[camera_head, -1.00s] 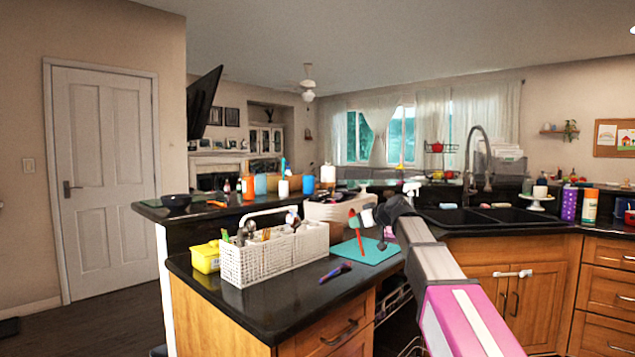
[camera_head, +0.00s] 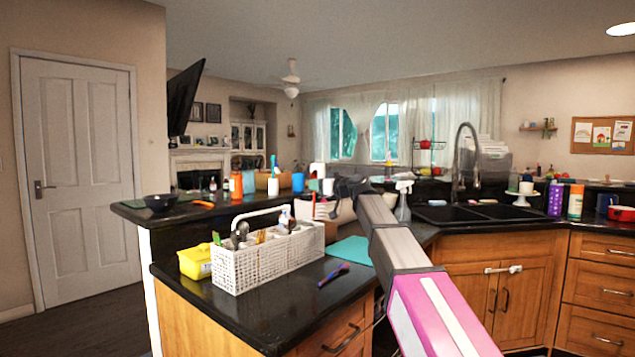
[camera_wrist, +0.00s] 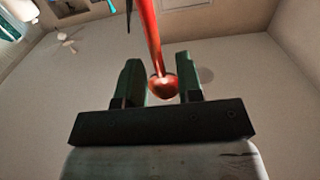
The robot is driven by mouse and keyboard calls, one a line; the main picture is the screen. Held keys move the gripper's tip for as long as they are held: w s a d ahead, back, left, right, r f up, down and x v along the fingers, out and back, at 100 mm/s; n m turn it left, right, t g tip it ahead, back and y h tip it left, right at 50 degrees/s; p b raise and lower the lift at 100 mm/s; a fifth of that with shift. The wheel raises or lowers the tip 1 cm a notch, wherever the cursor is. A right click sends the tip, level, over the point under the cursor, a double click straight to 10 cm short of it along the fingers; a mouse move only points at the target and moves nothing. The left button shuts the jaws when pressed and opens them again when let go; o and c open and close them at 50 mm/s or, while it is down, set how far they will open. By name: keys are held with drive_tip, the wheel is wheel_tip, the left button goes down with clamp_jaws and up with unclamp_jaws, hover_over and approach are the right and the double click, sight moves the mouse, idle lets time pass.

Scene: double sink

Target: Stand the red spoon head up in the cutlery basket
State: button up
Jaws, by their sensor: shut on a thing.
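The white cutlery basket (camera_head: 268,268) stands on the dark counter at left-centre in the head view, with a raised handle and several utensils in its compartments. The red spoon (camera_wrist: 152,38) shows in the wrist view. Its rounded end lies between the fingers of my gripper (camera_wrist: 159,76), and its thin red length runs up past the fingertips. My gripper is shut on the spoon. In the head view, the end of my arm is to the right of the basket and higher than it.
A yellow container (camera_head: 196,262) sits left of the basket. A purple-handled utensil (camera_head: 334,274) lies on the counter to its right. A teal mat (camera_head: 352,250) lies behind that. A raised ledge with bottles and cups runs behind. A double sink (camera_head: 470,213) is at the right.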

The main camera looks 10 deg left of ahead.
wheel_tip(320, 180, down, 12)
idle(1.2)
idle(0.4)
drive_tip(key=o, duration=1)
drive_tip(key=v, duration=1.1)
